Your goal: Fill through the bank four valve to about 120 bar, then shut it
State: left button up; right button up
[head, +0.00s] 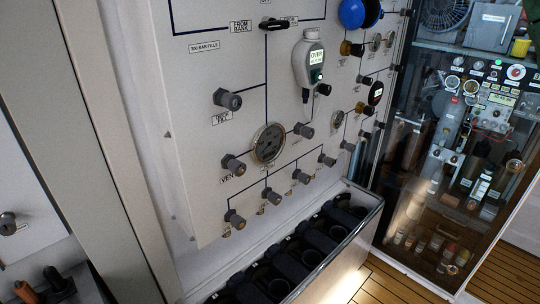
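The pale fill panel (200,120) is on the wall. Along its lower edge is a slanted row of grey valve knobs: one at the near left end (235,219), then a second (272,195), a third (300,176) and a fourth (327,159). Their small labels are too small to read, so I cannot tell which is bank four. A round dial gauge (268,143) sits above the row; its reading is not legible. A grey handheld-shaped meter (309,62) with a lit screen seems to read "OVER". Neither gripper is in view.
A vent knob (233,165) and another grey knob (228,99) are at the panel's left. A black-slotted rack (320,240) stands below the panel. A glass-fronted cabinet (400,160) is at right. Wooden floor (390,285) lies clear at lower right.

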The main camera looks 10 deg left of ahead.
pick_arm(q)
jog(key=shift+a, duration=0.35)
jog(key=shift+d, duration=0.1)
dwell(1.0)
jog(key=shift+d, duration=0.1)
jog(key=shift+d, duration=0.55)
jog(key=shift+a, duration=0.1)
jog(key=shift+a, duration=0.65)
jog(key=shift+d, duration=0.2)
